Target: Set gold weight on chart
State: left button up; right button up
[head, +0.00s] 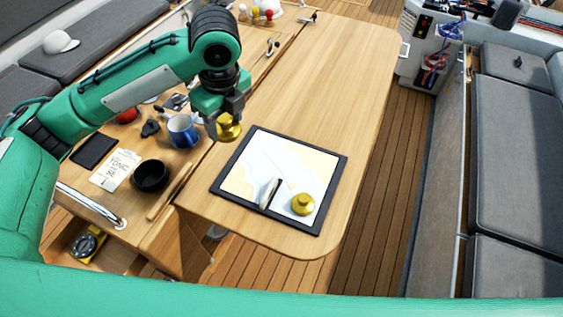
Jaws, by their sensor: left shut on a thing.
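My left gripper (226,112) is shut on a gold weight (229,128). It holds this weight near the upper left corner of the chart, to the left of it. The chart (262,158) lies flat on the wooden table in a black frame. A second gold weight (303,204) rests on the chart's lower right part. A slim silvery object (269,193) lies on the chart to the left of that weight. The gripper's fingertips partly cover the held weight. My right gripper is not in view.
Left of the chart are a blue mug (183,131), a black bowl (151,175), a paper note (115,170) and a dark flat phone-like slab (94,150). The wooden table (325,75) is clear beyond the chart. A grey bench (516,140) stands at the right.

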pick_arm(q)
jog(key=shift+d+r+m, duration=0.15)
jog(key=shift+r+m, duration=0.1)
jog(key=shift+m, duration=0.35)
jog(key=p, duration=0.4)
send_near(239, 179)
jog(key=shift+w+a, duration=0.1)
jog(key=shift+a, duration=0.2)
jog(key=shift+f, duration=0.65)
notch_tip(239, 179, down, 4)
jog(key=shift+r+p, duration=0.1)
jog(key=shift+p, duration=0.4)
jog(key=shift+f, duration=0.25)
jog(key=o, duration=1.2)
jog(key=shift+f, duration=0.1)
jog(key=shift+o, duration=0.2)
